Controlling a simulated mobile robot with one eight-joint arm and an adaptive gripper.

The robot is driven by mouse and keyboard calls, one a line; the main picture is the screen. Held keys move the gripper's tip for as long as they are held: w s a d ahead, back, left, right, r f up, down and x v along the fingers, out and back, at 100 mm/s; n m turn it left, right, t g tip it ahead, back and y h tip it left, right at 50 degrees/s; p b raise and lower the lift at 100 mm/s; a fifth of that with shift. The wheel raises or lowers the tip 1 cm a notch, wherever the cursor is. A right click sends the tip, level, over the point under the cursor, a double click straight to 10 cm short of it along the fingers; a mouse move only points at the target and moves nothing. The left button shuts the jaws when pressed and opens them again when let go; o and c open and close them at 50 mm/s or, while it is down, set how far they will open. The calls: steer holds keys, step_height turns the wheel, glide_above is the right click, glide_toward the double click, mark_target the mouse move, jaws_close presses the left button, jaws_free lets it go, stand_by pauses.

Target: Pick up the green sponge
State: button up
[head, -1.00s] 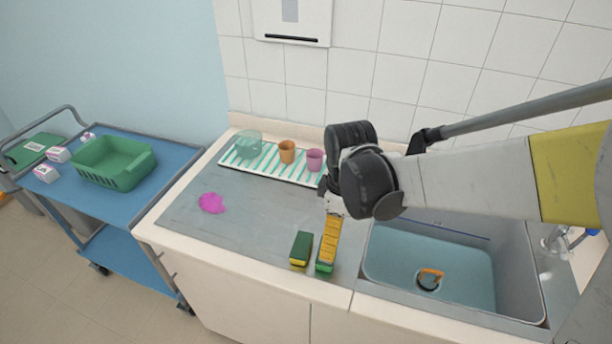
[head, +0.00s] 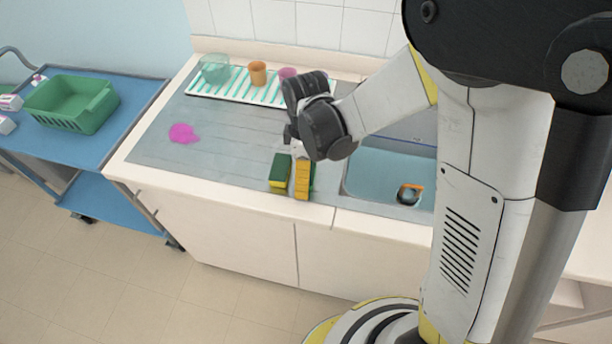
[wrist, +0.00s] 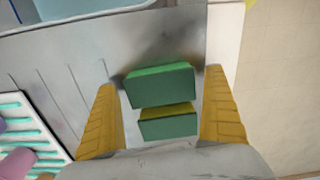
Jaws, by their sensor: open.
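Two green sponges lie side by side on the grey drainboard near its front edge. The left sponge (head: 280,172) has a yellow layer; in the wrist view it is the lower sponge (wrist: 168,122), with a thin yellow edge. The right sponge (head: 313,178) is partly hidden behind my gripper in the head view; in the wrist view it is the upper sponge (wrist: 160,84), all green. My gripper (wrist: 161,84) is open and empty, pointing down with one yellow finger on each side of the sponges. It also shows in the head view (head: 302,178).
A sink (head: 372,178) lies right of the sponges. A striped drain mat (head: 235,91) with cups is at the back. A pink blob (head: 183,133) lies left on the drainboard. A blue cart (head: 120,125) with a green basket (head: 72,104) stands farther left.

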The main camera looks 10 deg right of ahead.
steer(key=c, duration=0.9)
steer(key=shift+o, duration=0.2)
steer(key=shift+r, duration=0.35)
step_height(320, 180, up, 4)
steer(key=shift+d+p, duration=0.1)
steer(key=shift+p, duration=1.1)
steer(key=s+d+r+p, duration=0.1)
steer(key=d+r, duration=0.1)
steer(key=d, duration=0.1)
steer(key=s+d+r+p, duration=0.1)
steer(key=s+d+r, duration=0.1)
steer(key=d, duration=0.2)
steer(key=s+d+r, duration=0.2)
steer(key=d, duration=0.1)
steer(key=shift+d+r+p, duration=0.1)
steer(key=shift+d+p, duration=0.1)
steer(key=shift+p, duration=0.2)
steer(key=shift+c, duration=0.3)
